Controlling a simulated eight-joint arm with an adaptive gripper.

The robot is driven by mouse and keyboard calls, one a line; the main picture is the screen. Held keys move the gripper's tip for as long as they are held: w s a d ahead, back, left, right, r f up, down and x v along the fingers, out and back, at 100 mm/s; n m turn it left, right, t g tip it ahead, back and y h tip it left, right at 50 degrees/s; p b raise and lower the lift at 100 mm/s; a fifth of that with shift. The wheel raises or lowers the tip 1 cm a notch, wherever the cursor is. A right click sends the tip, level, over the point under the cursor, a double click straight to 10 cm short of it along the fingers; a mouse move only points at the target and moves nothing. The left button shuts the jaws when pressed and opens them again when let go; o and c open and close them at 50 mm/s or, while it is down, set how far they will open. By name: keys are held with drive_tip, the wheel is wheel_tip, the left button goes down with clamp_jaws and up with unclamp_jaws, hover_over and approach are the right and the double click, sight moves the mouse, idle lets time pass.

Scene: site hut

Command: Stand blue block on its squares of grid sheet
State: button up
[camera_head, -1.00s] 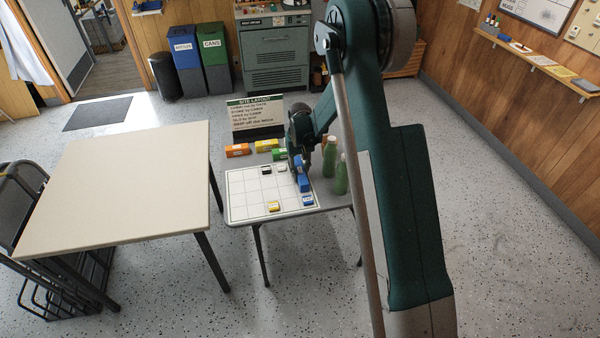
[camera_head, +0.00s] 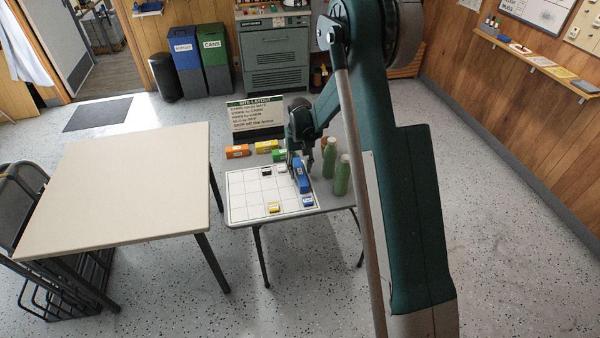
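The long blue block (camera_head: 302,177) is on the right side of the white grid sheet (camera_head: 240,203) on the small grey table, its long side running from back to front. My gripper (camera_head: 291,161) points down at the block's far left end, very close to it. Whether the fingers touch the block, and how far they are open, is too small to tell. A smaller blue block with a pale label (camera_head: 308,201) sits at the sheet's front right corner.
A yellow block (camera_head: 273,207) and small black and white pieces (camera_head: 266,171) are on the sheet. Orange (camera_head: 237,151), yellow (camera_head: 266,146) and green (camera_head: 278,155) blocks lie behind it, before the site layout sign (camera_head: 255,115). Green bottles (camera_head: 342,175) stand close right. A bare beige table (camera_head: 130,180) is left.

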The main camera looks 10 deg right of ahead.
wheel_tip(320, 180, up, 10)
drive_tip(key=shift+f+p, duration=0.25)
drive_tip(key=shift+p, duration=0.15)
idle(0.7)
wheel_tip(320, 180, up, 16)
drive_tip(key=t, duration=0.2)
hover_over(300, 172)
drive_tip(key=s, duration=0.9)
drive_tip(key=s+r+t, duration=0.1)
drive_tip(key=s+r, duration=0.7)
drive_tip(key=s, duration=0.2)
drive_tip(key=s+d+r+t, duration=0.1)
drive_tip(key=s+t, duration=0.3)
drive_tip(key=s, duration=2.1)
drive_tip(key=shift+v, duration=0.75)
